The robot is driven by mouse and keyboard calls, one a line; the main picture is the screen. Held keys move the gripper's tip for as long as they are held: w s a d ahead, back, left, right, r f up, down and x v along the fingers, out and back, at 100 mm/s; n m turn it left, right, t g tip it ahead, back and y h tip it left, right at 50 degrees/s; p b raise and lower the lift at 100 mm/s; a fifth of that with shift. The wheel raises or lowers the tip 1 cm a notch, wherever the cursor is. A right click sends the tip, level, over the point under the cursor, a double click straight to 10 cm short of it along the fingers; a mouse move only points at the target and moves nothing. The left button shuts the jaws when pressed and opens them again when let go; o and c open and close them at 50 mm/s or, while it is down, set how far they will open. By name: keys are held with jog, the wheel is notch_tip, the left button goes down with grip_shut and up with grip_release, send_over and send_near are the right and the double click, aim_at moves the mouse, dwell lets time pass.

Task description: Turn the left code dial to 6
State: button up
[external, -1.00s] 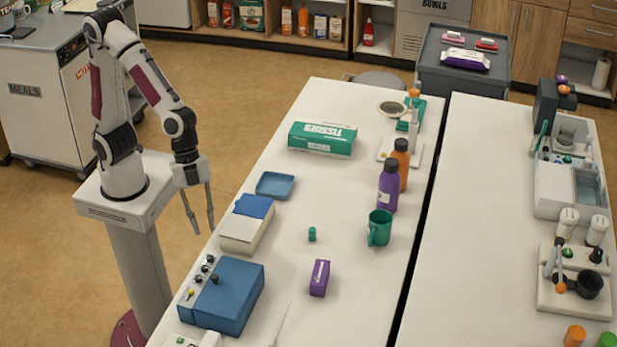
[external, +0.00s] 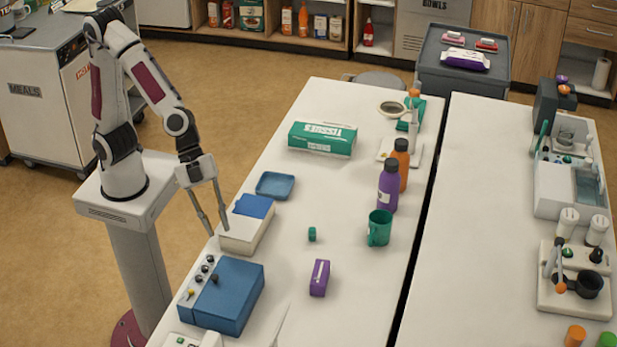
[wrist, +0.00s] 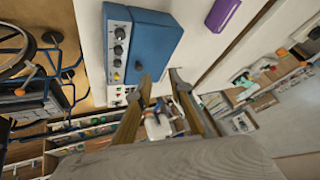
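A blue box (external: 236,292) stands at the near left end of the table, and it also shows in the wrist view (wrist: 155,45). Its pale front panel (wrist: 118,18) carries a row of small dark dials (wrist: 118,33); they also show in the external view (external: 205,269). The dial markings are too small to read, so I cannot tell any setting or which is the left code dial. My gripper (external: 218,233) points down, open and empty, beside the cream box and apart from the blue box. Both spread fingers show in the wrist view (wrist: 160,75).
A cream box (external: 240,232) with a blue top stands just behind the blue box. A blue tray (external: 275,186), small green cap (external: 312,234), purple carton (external: 319,278), green mug (external: 379,228) and bottles (external: 388,187) are farther along. The table between them is clear.

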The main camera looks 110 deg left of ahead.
jog(key=w+a+r+n+t+y, duration=0.2)
jog(key=w+a+r+t, duration=0.1)
jog(key=w+a+r, duration=0.1)
jog(key=shift+w+a+r+y, duration=0.15)
jog(key=shift+w+a+y, duration=0.15)
jog(key=shift+w+a, duration=0.4)
dwell(1.1)
jog(key=shift+w+d, duration=0.1)
jog(key=shift+w, duration=0.05)
dwell(0.5)
